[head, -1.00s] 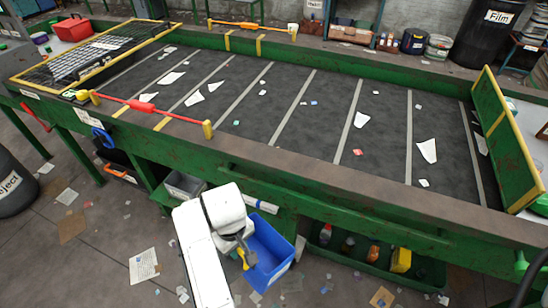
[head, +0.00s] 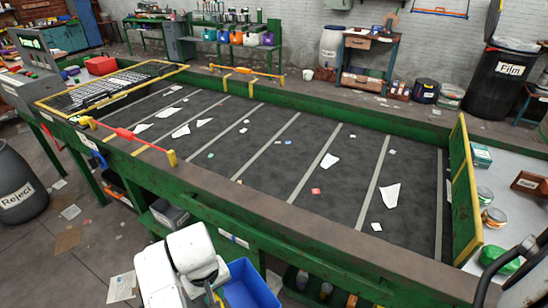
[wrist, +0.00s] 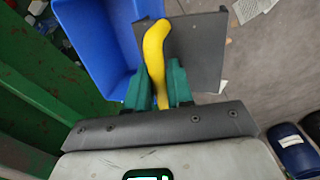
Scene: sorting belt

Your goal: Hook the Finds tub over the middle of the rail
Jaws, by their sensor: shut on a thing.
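A blue tub (head: 250,286) is at the bottom edge of the head view, partly cut off, beside the end of my arm. It also shows in the wrist view (wrist: 98,40), at the upper left beyond my fingers. My gripper (wrist: 162,85) has green fingers shut on a yellow curved handle (wrist: 155,50). The handle's join to the tub is hidden. No lettering on the tub is readable now. The near side rail (head: 290,222) of the belt, brown-topped and green-sided, runs just beyond the tub, with a gap between them in the picture.
The dark belt (head: 255,165) carries scattered white scraps. A red bar with yellow ends (head: 130,135) stands along the rail at left. A yellow-edged green gate (head: 465,195) crosses the right end. A Reject bin (head: 18,190) stands at far left. A shelf below the rail holds small items.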

